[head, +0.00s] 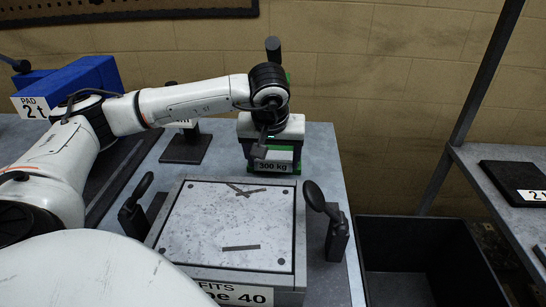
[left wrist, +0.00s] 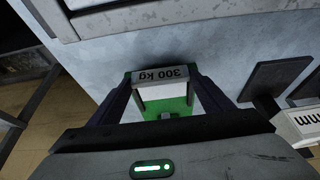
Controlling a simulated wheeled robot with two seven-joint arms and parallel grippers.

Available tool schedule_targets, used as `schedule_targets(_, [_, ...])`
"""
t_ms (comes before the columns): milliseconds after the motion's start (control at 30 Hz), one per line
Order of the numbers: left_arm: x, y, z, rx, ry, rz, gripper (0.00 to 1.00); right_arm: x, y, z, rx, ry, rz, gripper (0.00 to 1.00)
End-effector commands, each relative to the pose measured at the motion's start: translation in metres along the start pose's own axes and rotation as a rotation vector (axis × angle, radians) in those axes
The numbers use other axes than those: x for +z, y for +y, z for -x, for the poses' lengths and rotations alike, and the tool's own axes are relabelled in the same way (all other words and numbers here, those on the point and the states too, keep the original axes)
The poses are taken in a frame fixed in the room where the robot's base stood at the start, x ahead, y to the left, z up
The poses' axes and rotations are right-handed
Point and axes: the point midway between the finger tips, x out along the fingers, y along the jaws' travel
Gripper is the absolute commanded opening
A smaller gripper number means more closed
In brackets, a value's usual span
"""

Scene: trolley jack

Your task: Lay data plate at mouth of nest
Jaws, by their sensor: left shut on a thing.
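My left gripper (head: 262,150) reaches down at the far side of the bench, over a green-and-white block labelled "300 kg" (head: 284,166). In the left wrist view its two dark fingers (left wrist: 162,82) lie on either side of the block's grey label face (left wrist: 161,73), shut on the block. The block appears to stand on the bench. No separate data plate can be told apart; the "300 kg" label is the only plate-like marking at the gripper. A grey box with a pale top (head: 220,215) and a partly hidden "FITS" label stands in front; whether it is the nest I cannot tell. My right gripper is out of view.
Dark round-headed levers (head: 315,196) flank the box, one at each side. A blue block (head: 70,84) marked "PAD 2 t" is at the left. A black bin (head: 400,255) is right of the bench, beside a grey shelf. Bench surface right of the "300 kg" block is clear.

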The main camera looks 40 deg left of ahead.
Motion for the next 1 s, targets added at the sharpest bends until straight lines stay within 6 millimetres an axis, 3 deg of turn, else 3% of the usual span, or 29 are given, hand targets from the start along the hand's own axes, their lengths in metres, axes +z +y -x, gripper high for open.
schedule_targets(600, [0.0022,0.0002,-0.005,0.001,0.0,0.0,0.46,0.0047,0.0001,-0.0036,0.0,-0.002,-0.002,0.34])
schedule_targets(633, [0.0018,0.0002,-0.0042,0.001,0.0,0.0,0.78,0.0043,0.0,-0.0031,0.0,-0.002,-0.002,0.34])
schedule_targets(733, [0.0018,0.0002,-0.0042,0.001,0.0,0.0,0.95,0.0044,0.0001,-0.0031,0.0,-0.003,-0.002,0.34])
schedule_targets(1000, [0.0022,0.0001,-0.0044,0.0,-0.001,0.0,0.95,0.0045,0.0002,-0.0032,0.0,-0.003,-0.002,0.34])
